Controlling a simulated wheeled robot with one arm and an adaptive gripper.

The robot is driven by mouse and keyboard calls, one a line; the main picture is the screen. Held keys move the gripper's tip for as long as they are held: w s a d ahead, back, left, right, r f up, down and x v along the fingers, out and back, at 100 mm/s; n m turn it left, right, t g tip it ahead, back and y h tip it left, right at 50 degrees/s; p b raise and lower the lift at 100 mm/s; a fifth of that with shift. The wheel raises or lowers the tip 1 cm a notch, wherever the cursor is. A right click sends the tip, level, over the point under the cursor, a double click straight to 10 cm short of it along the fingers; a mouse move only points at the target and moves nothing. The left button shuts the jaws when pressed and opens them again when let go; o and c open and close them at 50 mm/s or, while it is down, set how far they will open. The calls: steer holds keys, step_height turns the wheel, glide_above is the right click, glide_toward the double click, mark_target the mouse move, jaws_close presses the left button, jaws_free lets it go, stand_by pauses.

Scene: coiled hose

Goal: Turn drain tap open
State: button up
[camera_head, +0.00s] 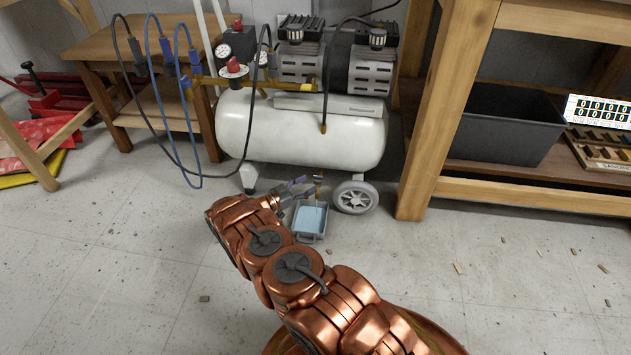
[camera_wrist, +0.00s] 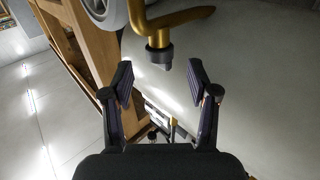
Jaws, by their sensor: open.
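The drain tap (camera_head: 319,180) hangs under the white compressor tank (camera_head: 300,130), left of its wheel. In the wrist view a brass pipe and fitting (camera_wrist: 158,38) with a dark collar, apparently the drain tap, shows at the top middle. My gripper (camera_head: 300,187) is low beside the tap, on its left. In the wrist view my gripper (camera_wrist: 160,74) is open, with one finger on each side of the dark end below the fitting. No clear contact shows. The tap's handle position cannot be told.
A grey tray (camera_head: 310,220) with bluish contents sits on the floor below the tap. The compressor wheel (camera_head: 355,197) is close on the right. A wooden bench (camera_head: 440,130) stands farther right, and hoses (camera_head: 190,120) hang at left. The front floor is mostly clear, with small scraps at right.

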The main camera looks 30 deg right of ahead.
steer(key=a, duration=0.6)
steer(key=shift+s+a, duration=0.2)
steer(key=shift+a, duration=0.2)
steer(key=shift+s+d, duration=0.1)
